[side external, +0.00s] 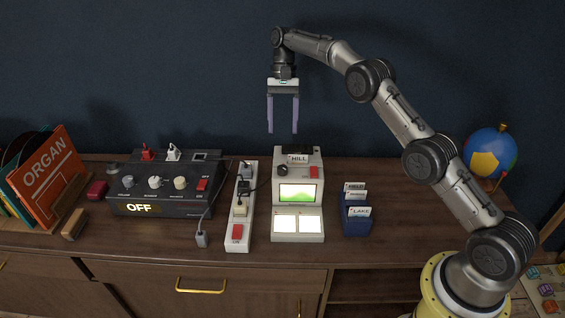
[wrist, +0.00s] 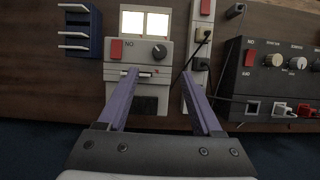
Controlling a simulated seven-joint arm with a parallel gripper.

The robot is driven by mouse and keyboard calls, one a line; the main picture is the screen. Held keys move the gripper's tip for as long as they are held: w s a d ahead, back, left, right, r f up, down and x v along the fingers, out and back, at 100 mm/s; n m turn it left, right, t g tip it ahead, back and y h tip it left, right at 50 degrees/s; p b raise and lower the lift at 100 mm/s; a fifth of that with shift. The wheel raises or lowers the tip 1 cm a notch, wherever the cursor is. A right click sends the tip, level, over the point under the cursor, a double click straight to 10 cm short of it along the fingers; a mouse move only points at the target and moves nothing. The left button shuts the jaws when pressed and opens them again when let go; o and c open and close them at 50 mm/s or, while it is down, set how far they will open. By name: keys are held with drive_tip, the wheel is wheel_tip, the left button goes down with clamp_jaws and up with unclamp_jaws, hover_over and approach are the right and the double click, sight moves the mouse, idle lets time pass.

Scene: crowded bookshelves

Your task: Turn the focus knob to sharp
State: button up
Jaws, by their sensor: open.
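A cream slide viewer (side external: 312,222) stands on the cabinet top, with a round black knob (side external: 282,171) left of a red switch (side external: 314,172). The knob also shows in the wrist view (wrist: 159,52); I take it as the focus knob, but its label is too small to read. The lit screen (side external: 298,193) shows a soft green shape on a pale ground. A slide marked HILL (side external: 298,159) sits in the viewer's top. My gripper (side external: 282,131) is open and empty, pointing down high above the viewer, apart from the knob. Its two purple fingers show in the wrist view (wrist: 160,75).
A power strip (side external: 238,237) with plugs and a cable stands left of the viewer. Beyond it is a black control box (side external: 160,209) with several knobs, reading OFF. A blue slide rack (side external: 356,226) stands right. Books (side external: 50,175) and a globe (side external: 490,152) stand at the sides.

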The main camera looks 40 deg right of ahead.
sight(282, 167)
drive_tip(key=x, duration=1.1)
drive_tip(key=shift+f, duration=0.2)
clamp_jaws()
